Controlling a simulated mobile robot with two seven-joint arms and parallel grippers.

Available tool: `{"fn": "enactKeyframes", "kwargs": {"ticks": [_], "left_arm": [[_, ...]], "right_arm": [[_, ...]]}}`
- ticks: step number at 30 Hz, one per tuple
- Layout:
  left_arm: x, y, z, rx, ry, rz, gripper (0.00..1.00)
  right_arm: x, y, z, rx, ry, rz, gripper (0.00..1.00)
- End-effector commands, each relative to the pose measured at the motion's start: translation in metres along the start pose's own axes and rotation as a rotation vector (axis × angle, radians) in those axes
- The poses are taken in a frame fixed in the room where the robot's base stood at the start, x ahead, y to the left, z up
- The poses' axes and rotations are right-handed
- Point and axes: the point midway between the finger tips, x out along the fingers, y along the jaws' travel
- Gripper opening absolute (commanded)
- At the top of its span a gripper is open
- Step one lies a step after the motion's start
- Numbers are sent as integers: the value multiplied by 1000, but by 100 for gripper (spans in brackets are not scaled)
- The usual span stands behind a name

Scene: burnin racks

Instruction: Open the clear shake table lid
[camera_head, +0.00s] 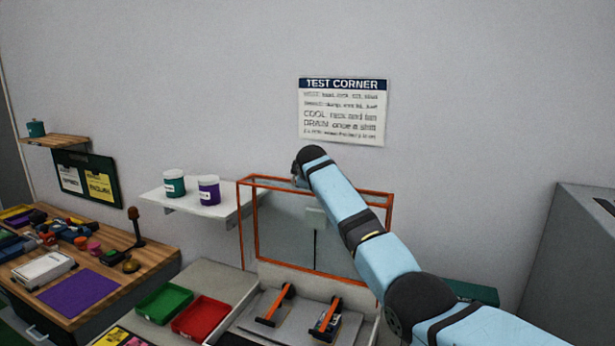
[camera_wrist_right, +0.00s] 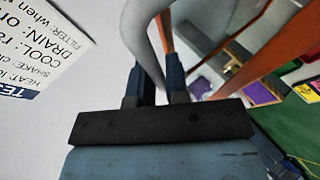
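The clear shake table lid (camera_head: 282,225) has an orange-edged frame and stands raised, nearly upright, at the back of the shake table (camera_head: 243,322). Orange-handled clamps (camera_head: 275,305) show uncovered on the table. My right arm reaches in from the right across the lid, its gripper (camera_head: 298,176) at the lid's top edge and mostly hidden behind my wrist. In the right wrist view the two dark fingers (camera_wrist_right: 158,85) stand close together on a pale grey curved bar (camera_wrist_right: 140,28), seemingly the lid's handle. An orange frame bar shows just beyond. My left gripper is out of view.
Green (camera_head: 164,302) and red (camera_head: 202,318) trays lie left of the shake table. A white shelf (camera_head: 190,203) with two jars is at the lid's left. A wooden bench (camera_head: 150,258) is farther left, and a grey cabinet (camera_head: 575,250) stands at right.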

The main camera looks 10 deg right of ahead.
Motion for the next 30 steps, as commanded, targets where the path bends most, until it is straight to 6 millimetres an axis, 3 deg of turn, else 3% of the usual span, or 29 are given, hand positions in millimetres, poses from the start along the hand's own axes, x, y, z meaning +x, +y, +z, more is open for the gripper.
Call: {"fn": "enactKeyframes", "kwargs": {"ticks": [14, 20, 30], "left_arm": [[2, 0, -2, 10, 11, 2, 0], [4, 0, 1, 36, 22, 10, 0], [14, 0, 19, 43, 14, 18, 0]], "right_arm": [[-9, -2, 0, 1, 0, 1, 22], [-39, -3, 0, 2, 2, 4, 22], [-110, -2, 1, 0, 2, 4, 22]]}}
